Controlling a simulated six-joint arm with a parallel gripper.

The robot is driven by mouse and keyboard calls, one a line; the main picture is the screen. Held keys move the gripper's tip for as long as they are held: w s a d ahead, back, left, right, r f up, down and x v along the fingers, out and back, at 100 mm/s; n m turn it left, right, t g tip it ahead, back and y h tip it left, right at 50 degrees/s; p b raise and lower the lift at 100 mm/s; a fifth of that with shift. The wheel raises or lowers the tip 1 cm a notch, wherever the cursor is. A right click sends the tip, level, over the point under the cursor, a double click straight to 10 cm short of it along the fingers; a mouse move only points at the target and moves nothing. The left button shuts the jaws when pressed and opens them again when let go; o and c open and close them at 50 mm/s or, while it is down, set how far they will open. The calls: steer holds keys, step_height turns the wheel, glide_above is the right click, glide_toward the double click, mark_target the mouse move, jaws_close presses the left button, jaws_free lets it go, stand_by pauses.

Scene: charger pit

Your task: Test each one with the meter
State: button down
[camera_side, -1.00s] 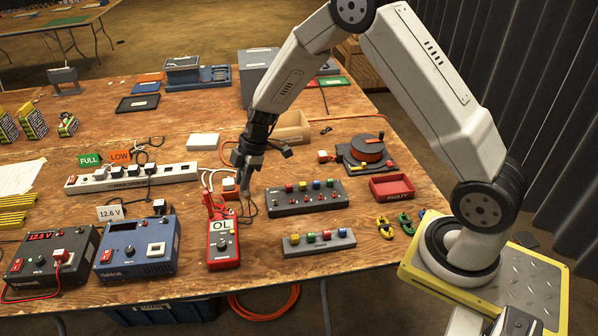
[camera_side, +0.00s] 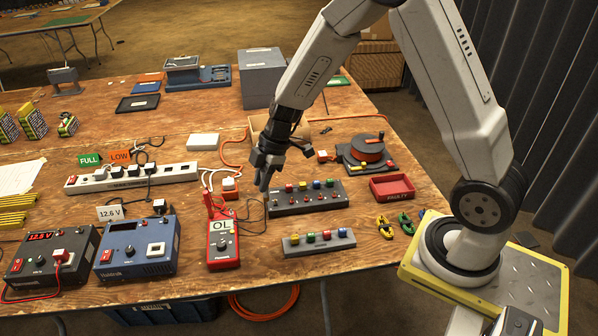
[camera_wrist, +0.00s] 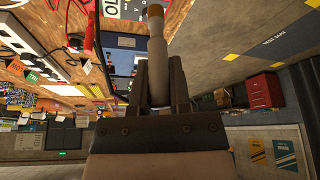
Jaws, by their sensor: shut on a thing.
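The red meter (camera_side: 223,250) lies at the front of the table and its display reads "OL". Red leads (camera_side: 213,205) are at its top. My gripper (camera_side: 265,182) is just left of a dark block (camera_side: 322,200) with several coloured pieces; whether they touch is unclear. My gripper also shows in the wrist view (camera_wrist: 160,82), shut on a pale grey rod (camera_wrist: 157,45) with a brownish end. In the side view the rod is hard to make out. A smaller grey block (camera_side: 320,244) with several coloured pieces is in front.
Two charger boxes, one black (camera_side: 50,265) and one blue (camera_side: 138,255), stand at the front left, a "12.6 V" card (camera_side: 110,213) nearby. A white power strip (camera_side: 130,178) is behind them. A red tray (camera_side: 391,187) and coloured clips (camera_side: 404,222) are at the right.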

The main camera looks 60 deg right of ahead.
stand_by(0.3)
steer(key=w+d+f, duration=0.5)
steer(key=w+d, duration=0.1)
steer(key=d, duration=0.4)
steer(key=shift+d+f, duration=0.2)
steer(key=shift+d, duration=0.1)
steer(key=shift+f, duration=0.2)
steer(key=shift+f, duration=2.8)
steer(key=shift+f, duration=0.9)
stand_by(1.0)
steer(key=shift+c, duration=0.8)
jaws_free()
steer(key=shift+r, duration=0.15)
